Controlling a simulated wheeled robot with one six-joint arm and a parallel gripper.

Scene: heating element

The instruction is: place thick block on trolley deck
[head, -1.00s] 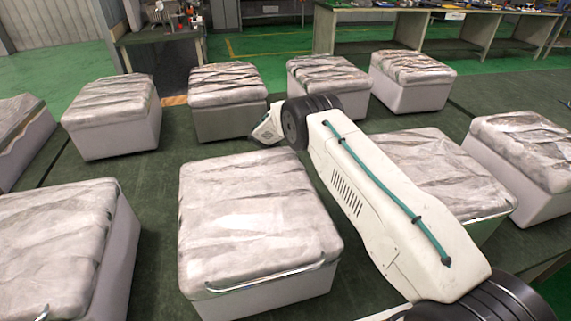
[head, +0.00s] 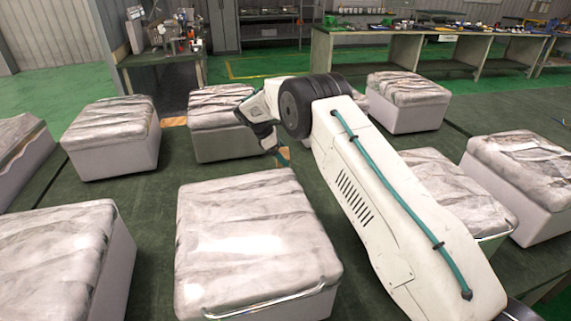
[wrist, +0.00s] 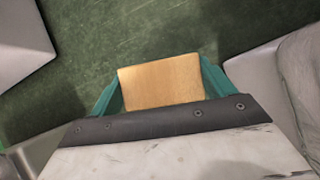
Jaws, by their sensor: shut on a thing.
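The block (wrist: 160,82) is plain light wood and sits between the two teal fingers of my gripper (wrist: 162,85) in the wrist view. My gripper is shut on it, with dark green surface below. In the head view my gripper (head: 281,158) hangs over the gap behind the middle front box, and a small part of the block (head: 284,153) shows beside a teal finger. How high the block is above the surface I cannot tell. I cannot make out a trolley deck in either view.
Several white boxes with wrinkled grey-white lids stand in rows on the dark green surface, including the middle front box (head: 255,235) and the left front box (head: 60,260). A small orange-brown patch (head: 173,121) lies between two back boxes. Workbenches (head: 430,48) stand behind.

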